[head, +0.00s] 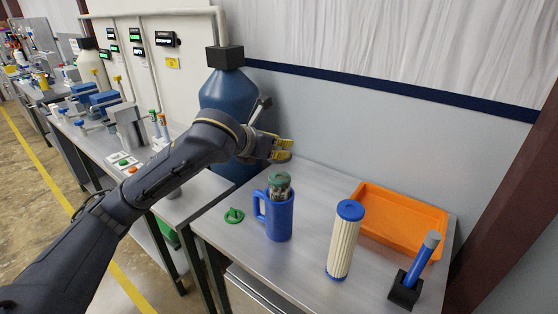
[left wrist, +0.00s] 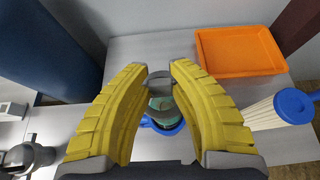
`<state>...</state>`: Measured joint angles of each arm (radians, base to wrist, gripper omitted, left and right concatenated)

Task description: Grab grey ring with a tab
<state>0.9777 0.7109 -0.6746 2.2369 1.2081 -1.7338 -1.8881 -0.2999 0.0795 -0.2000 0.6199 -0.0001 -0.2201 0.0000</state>
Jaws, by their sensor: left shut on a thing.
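My left gripper (head: 284,148) is raised above the back of the metal table, near the wall. In the left wrist view its two yellow fingers (left wrist: 166,72) close in on a small grey piece, the grey ring with a tab (left wrist: 159,80). Its grey edge also shows just below the fingers in the head view (head: 283,158). The fingers hide part of the ring, and I cannot make out its tab clearly. Beyond it in the wrist view is the blue jug (left wrist: 165,127), which stands on the table (head: 277,219) with a green-and-grey piece in its top. My right gripper is not in view.
An orange tray (head: 400,196) lies at the back right of the table. A white pleated filter (head: 341,246) with blue cap and a blue-handled tool in a black holder (head: 404,292) stand in front. A green ring (head: 233,215) lies left of the jug. A large blue bottle (head: 222,98) stands behind.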

